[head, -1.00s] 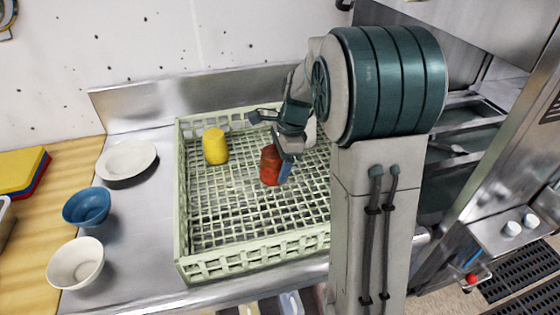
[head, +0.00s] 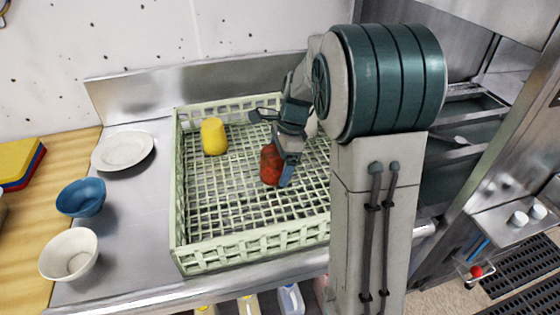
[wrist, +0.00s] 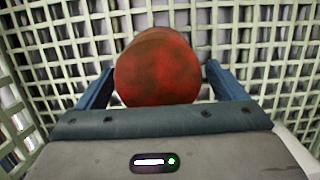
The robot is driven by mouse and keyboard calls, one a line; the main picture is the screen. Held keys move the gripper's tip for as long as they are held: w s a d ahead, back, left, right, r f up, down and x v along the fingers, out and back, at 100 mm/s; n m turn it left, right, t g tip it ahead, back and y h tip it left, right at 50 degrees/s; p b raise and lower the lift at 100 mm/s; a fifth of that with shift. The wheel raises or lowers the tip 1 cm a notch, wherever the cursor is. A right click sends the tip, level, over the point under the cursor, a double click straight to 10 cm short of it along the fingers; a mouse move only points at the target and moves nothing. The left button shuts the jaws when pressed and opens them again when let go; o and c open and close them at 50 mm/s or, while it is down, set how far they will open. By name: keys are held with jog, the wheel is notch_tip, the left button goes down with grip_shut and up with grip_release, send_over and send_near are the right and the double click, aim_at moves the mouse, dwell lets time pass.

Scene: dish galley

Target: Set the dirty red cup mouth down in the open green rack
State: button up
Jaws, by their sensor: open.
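The red cup (head: 270,164), with dark smudges on it, is in the green rack (head: 250,240), right of the rack's middle. It looks mouth down, its closed round base facing the wrist camera (wrist: 158,68). My gripper (head: 285,172) is at the cup's right side in the head view. In the wrist view its blue fingers (wrist: 155,88) stand on either side of the cup, with a gap showing at the right finger; contact on the left is hard to tell. The gripper is open. The cup's rim is hidden.
A yellow cup (head: 213,137) stands upside down in the rack's back left. A white plate (head: 123,150), a blue bowl (head: 81,197) and a white bowl (head: 69,255) are on the steel counter to the left. The rack's front left is empty.

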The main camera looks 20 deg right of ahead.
jog(key=p+v, duration=0.1)
jog(key=v, duration=1.3)
jog(key=shift+f, duration=0.1)
